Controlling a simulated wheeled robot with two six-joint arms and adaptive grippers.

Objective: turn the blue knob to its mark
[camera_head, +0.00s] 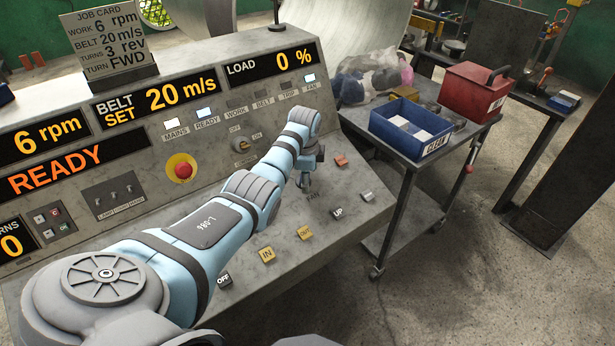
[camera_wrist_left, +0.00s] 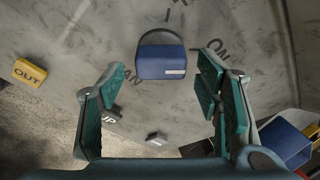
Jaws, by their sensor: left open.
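The blue knob (camera_wrist_left: 161,55) shows in the left wrist view on the grey panel, with a small white bar on its lower right face. Dark printing lies around it: ON to its right, a short mark above, and a partly hidden label to its lower left. My left gripper (camera_wrist_left: 161,68) is open, with one green-padded finger on each side of the knob and gaps between; I cannot tell its height above the panel. In the head view the left gripper (camera_head: 306,183) points down at the panel by the FAN label, and it hides the knob. My right gripper is not in view.
The IN button (camera_head: 267,254), OUT button (camera_head: 305,232), UP button (camera_head: 338,212) and a red button (camera_head: 341,160) sit near the gripper. A red emergency stop (camera_head: 182,168) is farther left. A cart (camera_head: 413,197) with a blue bin (camera_head: 411,127) stands right of the console.

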